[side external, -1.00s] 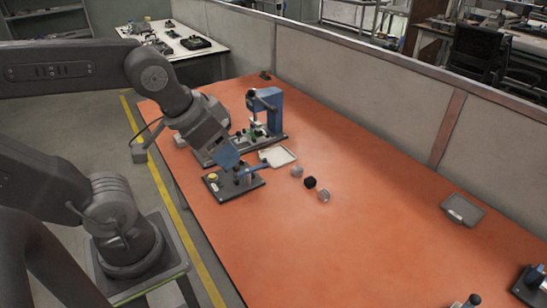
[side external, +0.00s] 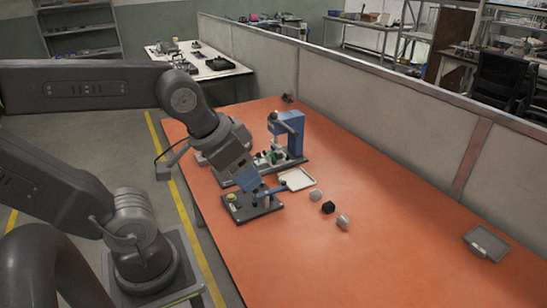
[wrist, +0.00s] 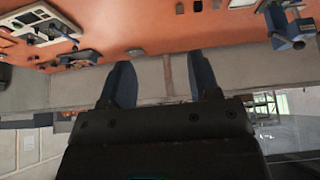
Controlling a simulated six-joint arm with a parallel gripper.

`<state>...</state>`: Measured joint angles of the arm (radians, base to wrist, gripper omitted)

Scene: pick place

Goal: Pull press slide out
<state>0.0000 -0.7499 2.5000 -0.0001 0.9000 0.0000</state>
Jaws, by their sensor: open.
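The blue press (side external: 291,128) stands on a dark base at the far left part of the orange table. Small dark and green parts sit low at its front; I cannot tell which is the slide. The press seems to show at the upper right of the wrist view (wrist: 290,28). My arm hides part of the press base.
A grey tray (side external: 485,243) is far right. A grey partition (side external: 400,125) runs behind.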

